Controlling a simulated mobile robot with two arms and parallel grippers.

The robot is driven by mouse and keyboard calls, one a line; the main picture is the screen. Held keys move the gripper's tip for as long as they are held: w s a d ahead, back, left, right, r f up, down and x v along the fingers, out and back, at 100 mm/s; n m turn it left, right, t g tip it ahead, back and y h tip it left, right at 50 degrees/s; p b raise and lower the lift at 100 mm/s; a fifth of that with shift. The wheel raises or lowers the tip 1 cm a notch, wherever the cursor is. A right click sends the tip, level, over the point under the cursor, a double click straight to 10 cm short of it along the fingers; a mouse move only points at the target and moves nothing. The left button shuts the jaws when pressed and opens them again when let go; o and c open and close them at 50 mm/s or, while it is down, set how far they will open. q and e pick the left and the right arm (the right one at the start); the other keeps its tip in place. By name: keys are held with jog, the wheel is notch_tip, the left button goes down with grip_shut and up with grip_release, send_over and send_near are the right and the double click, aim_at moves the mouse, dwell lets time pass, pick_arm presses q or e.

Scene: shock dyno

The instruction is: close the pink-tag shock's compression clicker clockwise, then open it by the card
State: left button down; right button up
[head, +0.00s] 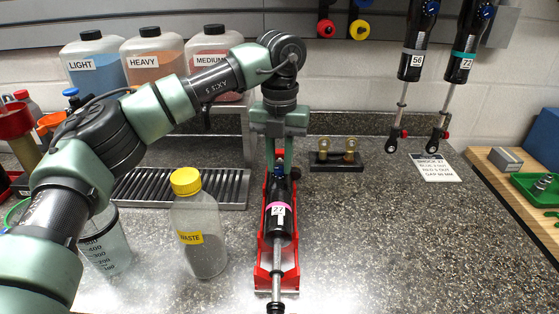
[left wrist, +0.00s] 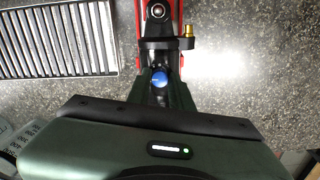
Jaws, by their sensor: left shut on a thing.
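The pink-tag shock (head: 279,238) lies in a red cradle (head: 262,272) on the bench, its shaft toward me. Its far end shows in the left wrist view as a round eye (left wrist: 157,11). A blue clicker knob (left wrist: 159,79) sits just below that end. My left gripper (head: 280,158) reaches down at the far end of the shock and is shut on the blue knob; its fingers partly hide the knob in the head view. The white card (head: 434,167) lies on the bench at the right; its small print is hard to read. My right gripper is not in view.
A waste bottle (head: 202,240) with a yellow cap and a measuring cup (head: 104,250) stand left of the cradle. A metal grate (head: 225,187) lies behind them. Two shocks (head: 412,62) hang at the upper right.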

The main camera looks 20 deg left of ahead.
aim_at(280, 168)
pick_arm(q)
jog(key=c, duration=1.3)
grip_release()
jog(key=shift+o, duration=0.2)
jog(key=shift+r, duration=0.1)
notch_tip(280, 168, up, 8)
jog(key=shift+f, duration=0.15)
